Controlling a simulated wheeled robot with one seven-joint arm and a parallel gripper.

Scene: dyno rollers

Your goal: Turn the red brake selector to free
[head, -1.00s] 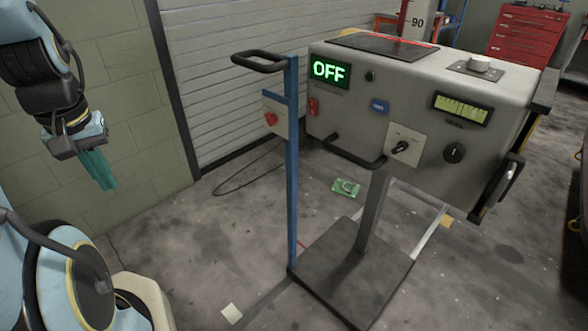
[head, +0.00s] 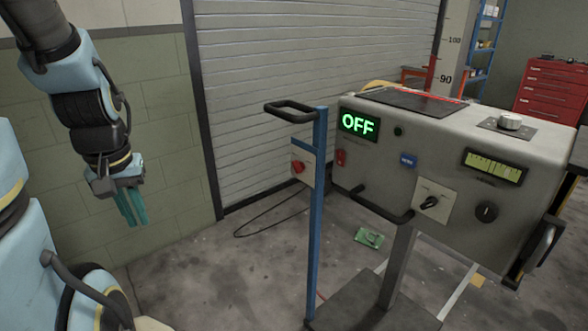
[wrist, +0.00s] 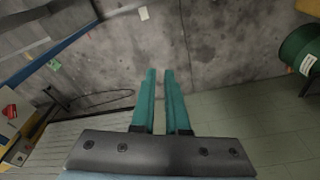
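A red knob (head: 298,167) sits on a small pale box (head: 308,178) fixed to the blue post, left of the grey console. A second red control (head: 340,157) is on the console's front, below the green OFF display (head: 358,124). I cannot read which one is the brake selector or its setting. My gripper (head: 133,222) hangs at the left, pointing down, well apart from both. Its teal fingers stand a narrow gap apart in the wrist view (wrist: 159,72), with nothing between them. A red part (wrist: 9,111) shows at that view's left edge.
The blue post (head: 317,220) and its black handle (head: 290,111) stand between my gripper and the console (head: 390,185). A black handle bar (head: 375,205) juts from the console. A cable (head: 270,228) lies on the floor. A green drum (wrist: 301,50) shows in the wrist view.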

